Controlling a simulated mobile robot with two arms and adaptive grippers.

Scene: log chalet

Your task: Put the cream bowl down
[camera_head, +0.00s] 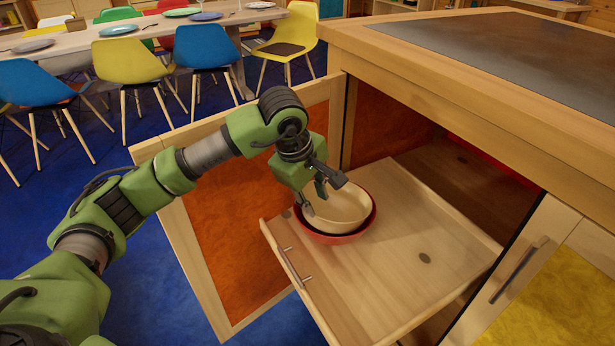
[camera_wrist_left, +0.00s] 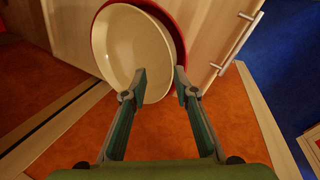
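The cream bowl (camera_head: 347,209) sits inside a wider red bowl (camera_head: 336,238) on the pulled-out wooden drawer shelf (camera_head: 425,230). A gap shows between the fingers and the rim. The contact between the two bowls is hidden. My right gripper is not in view.
An open cabinet door (camera_head: 235,230) with an orange panel stands left of the shelf. The dark-topped counter (camera_head: 500,50) overhangs the back and right. The shelf is bare right of the bowls. A dining table (camera_head: 130,32) with chairs stands far left.

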